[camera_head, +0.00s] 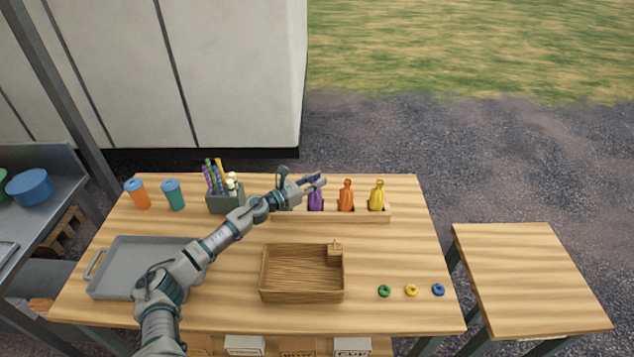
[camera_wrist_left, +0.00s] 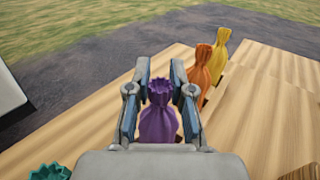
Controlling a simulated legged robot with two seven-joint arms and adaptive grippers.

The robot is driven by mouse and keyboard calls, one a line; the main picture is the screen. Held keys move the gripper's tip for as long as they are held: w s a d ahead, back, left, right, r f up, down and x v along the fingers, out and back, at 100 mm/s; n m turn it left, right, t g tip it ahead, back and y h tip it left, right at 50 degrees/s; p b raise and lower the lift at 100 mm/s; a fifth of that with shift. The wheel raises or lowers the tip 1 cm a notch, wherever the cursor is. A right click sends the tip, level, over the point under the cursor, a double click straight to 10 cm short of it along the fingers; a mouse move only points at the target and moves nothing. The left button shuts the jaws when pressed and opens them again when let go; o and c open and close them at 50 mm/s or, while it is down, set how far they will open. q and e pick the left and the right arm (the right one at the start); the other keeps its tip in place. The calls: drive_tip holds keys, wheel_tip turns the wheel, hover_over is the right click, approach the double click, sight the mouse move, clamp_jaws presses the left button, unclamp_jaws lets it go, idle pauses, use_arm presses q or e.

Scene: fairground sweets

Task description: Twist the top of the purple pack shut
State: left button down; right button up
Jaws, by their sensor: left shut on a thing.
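The purple pack (camera_head: 315,203) stands upright in the wooden rack (camera_head: 350,218) at the back of the table. My left gripper (camera_head: 316,181) reaches it from the left and is shut on its gathered neck. In the left wrist view, the fingers (camera_wrist_left: 160,72) lie on both sides of the neck of the purple pack (camera_wrist_left: 158,126), with its ruffled top showing between them. My right gripper is not in view.
An orange pack (camera_head: 346,197) and a yellow pack (camera_head: 377,197) stand right of the purple one. A teal pack (camera_wrist_left: 50,172) is on its left. A wooden tray (camera_head: 301,295), grey tray (camera_head: 125,285) and small rings (camera_head: 411,290) lie nearer. The right tabletop is clear.

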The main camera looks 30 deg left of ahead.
use_arm(q)
drive_tip(key=shift+f, duration=0.1)
drive_tip(key=c, duration=1)
unclamp_jaws()
drive_tip(key=shift+a, duration=0.1)
drive_tip(key=shift+v, duration=5.9)
drive_tip(key=shift+f, duration=0.1)
